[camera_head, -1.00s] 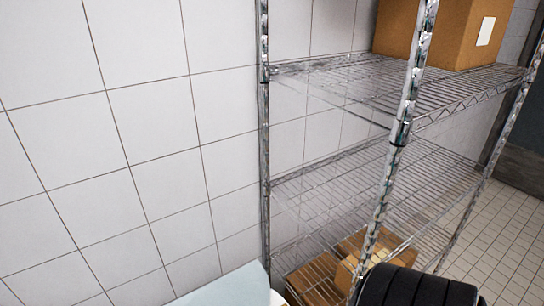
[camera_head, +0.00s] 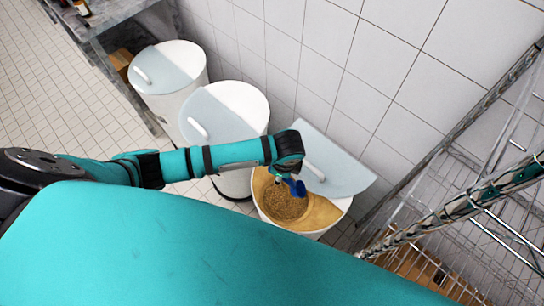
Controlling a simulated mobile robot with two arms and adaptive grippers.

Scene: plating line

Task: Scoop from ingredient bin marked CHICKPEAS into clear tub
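An open white bin (camera_head: 290,232) stands at the wall, its pale lid part (camera_head: 338,168) at the back. Inside are tan, grainy contents (camera_head: 284,203); no CHICKPEAS marking can be read from here. My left arm reaches in from the left, and its gripper (camera_head: 283,178) points down over the bin's opening. It is shut on a blue scoop (camera_head: 298,188), which is just above or touching the contents; I cannot tell which. The fingers are small and partly hidden. My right gripper is not in view, and no clear tub shows.
Two more white bins with pale lids, a middle one (camera_head: 250,105) and a far one (camera_head: 182,55), stand in a row to the left. A metal table (camera_head: 110,15) is at the top left. A wire rack (camera_head: 450,215) stands close on the right. Tiled floor (camera_head: 50,95) is free at left.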

